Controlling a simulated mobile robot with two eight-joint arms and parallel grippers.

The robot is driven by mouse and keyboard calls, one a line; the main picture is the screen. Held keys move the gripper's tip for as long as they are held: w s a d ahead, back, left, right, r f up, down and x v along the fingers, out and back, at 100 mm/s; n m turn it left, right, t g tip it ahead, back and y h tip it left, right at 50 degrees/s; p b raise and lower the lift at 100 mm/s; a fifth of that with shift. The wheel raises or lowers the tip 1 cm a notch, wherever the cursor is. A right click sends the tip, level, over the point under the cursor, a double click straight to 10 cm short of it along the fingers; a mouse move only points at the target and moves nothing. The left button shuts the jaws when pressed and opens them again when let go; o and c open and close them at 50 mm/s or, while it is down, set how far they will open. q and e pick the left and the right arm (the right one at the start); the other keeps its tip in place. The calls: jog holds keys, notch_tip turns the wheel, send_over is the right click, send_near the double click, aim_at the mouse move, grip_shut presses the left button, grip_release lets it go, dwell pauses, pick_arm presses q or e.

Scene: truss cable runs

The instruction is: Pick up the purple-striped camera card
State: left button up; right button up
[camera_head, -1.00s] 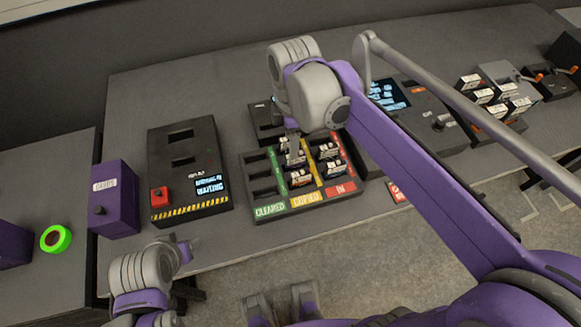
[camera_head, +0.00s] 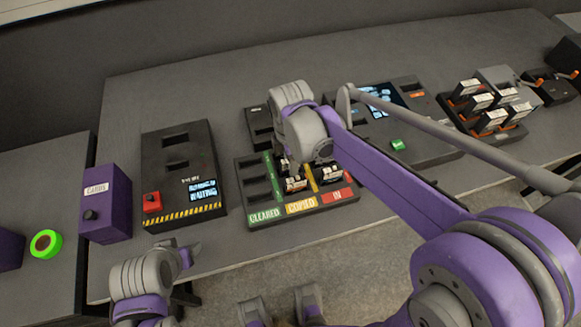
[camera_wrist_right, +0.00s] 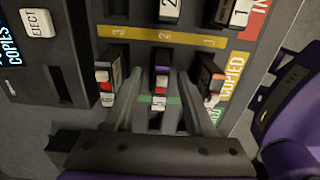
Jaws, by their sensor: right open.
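In the right wrist view, a dark card with a purple band and a red patch near its top (camera_wrist_right: 162,78) stands in the COPIED row of the card tray (camera_wrist_right: 130,34). My right gripper (camera_wrist_right: 160,118) is open, with one finger on each side of this card. I cannot tell whether the fingers touch it. A card with a red patch (camera_wrist_right: 104,82) stands left of the fingers, and one with an orange mark (camera_wrist_right: 211,82) stands right. In the head view, my right gripper (camera_head: 292,168) is low over the tray (camera_head: 262,225), largely hidden. My left gripper (camera_head: 188,252) is in front of the table, its opening unclear.
The neighbouring cards stand close outside my right fingers. A black box with a WAITING screen (camera_head: 165,160) and a purple CARDS box (camera_head: 106,215) are left of the tray. A rack of cards (camera_head: 490,128) stands right. The table's back left (camera_head: 180,95) is clear.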

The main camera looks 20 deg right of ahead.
grip_shut()
dwell(0.5)
